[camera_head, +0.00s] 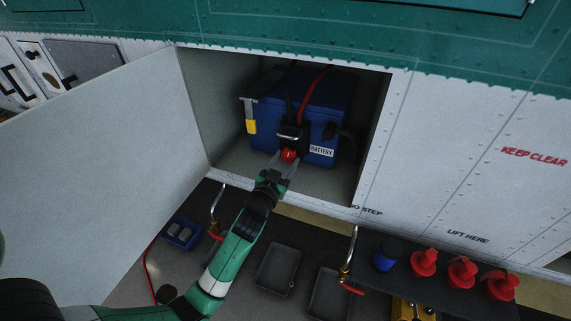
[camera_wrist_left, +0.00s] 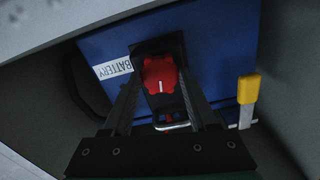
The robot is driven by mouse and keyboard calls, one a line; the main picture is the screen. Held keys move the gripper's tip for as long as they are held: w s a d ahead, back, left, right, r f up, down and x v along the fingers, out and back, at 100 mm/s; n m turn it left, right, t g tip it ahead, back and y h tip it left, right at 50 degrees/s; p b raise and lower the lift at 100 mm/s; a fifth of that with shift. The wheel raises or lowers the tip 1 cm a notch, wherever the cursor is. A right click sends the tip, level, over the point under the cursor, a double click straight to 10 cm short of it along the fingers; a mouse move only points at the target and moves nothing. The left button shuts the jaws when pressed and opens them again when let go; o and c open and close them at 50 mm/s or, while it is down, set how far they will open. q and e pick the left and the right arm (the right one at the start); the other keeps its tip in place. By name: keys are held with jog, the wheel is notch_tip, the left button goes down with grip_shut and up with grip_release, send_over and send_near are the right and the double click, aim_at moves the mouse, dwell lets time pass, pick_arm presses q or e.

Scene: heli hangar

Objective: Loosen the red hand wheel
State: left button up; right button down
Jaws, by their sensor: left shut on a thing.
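The red hand wheel (camera_head: 288,155) sits on a black connector (camera_head: 293,135) on the front of the blue battery (camera_head: 262,120), inside the open bay. My left gripper (camera_head: 282,163) reaches up into the bay and its fingers are shut on the red hand wheel. In the left wrist view the red hand wheel (camera_wrist_left: 160,74) shows a white mark on its face, and the fingers of my left gripper (camera_wrist_left: 160,85) lie on either side of it. The contact at the fingertips is partly hidden. My right gripper is not in view.
The bay door (camera_head: 100,130) hangs open at the left. A yellow-handled part (camera_head: 251,126) is on the battery's left side. Below are trays (camera_head: 278,270), a blue cup (camera_head: 384,260) and several red plugs (camera_head: 424,263).

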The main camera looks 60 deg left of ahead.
pick_arm(q)
jog(key=shift+n+b, duration=0.3)
jog(key=shift+n, duration=0.8)
jog(key=o, duration=1.4)
jog(key=shift+s, duration=0.1)
jog(key=p+v, duration=0.2)
jog(key=v, duration=0.9)
jog(key=shift+s+d, duration=0.15)
jog(key=shift+d, duration=0.05)
